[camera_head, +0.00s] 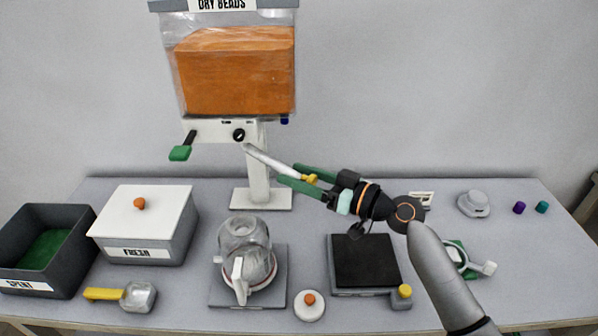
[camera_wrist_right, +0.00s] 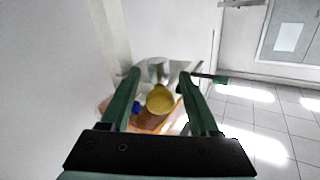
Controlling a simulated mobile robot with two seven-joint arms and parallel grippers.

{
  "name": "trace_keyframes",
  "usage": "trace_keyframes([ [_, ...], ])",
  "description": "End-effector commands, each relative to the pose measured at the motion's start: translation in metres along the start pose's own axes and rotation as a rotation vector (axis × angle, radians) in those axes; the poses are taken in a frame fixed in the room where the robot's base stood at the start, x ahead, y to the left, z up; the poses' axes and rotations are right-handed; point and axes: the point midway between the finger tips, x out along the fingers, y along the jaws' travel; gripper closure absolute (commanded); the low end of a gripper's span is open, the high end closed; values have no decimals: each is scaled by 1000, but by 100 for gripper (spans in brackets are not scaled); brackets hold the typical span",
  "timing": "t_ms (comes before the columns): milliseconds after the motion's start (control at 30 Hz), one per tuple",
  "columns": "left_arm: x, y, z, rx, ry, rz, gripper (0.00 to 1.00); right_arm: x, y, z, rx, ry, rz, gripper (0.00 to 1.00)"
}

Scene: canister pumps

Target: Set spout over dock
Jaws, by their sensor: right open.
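The spout is a silver tube (camera_head: 268,158) that reaches out to the right from the dispenser stand, with a yellow knob (camera_head: 310,178) near its outer end. My right gripper (camera_head: 290,174) is open, with its green fingers on either side of the knob. In the right wrist view the round yellow knob (camera_wrist_right: 160,100) shows between the open fingers (camera_wrist_right: 158,76); contact cannot be told. A glass jar with a white handle (camera_head: 240,274) stands on a square grey base (camera_head: 219,292), which may be the dock; no label confirms it. My left gripper is out of view.
The DRY BEADS hopper (camera_head: 235,70) hangs above, with a green lever (camera_head: 180,153). A FRESH box (camera_head: 146,222), dark SPENT bin (camera_head: 75,260) and yellow-handled scoop (camera_head: 138,297) are left. A black pad (camera_head: 365,262) lies under my right arm. A white disc (camera_head: 309,313) is in front.

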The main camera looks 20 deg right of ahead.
Motion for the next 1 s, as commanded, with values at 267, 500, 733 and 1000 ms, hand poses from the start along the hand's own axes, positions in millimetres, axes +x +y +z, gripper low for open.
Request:
trace_keyframes([
  [267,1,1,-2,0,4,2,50,1,0,0,0,1,0,42],
  [500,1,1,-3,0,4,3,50,0,0,0,1,0,0,68],
  [733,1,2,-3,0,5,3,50,0,0,0,1,0,0,94],
  [1000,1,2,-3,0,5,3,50,0,0,0,1,0,0,100],
])
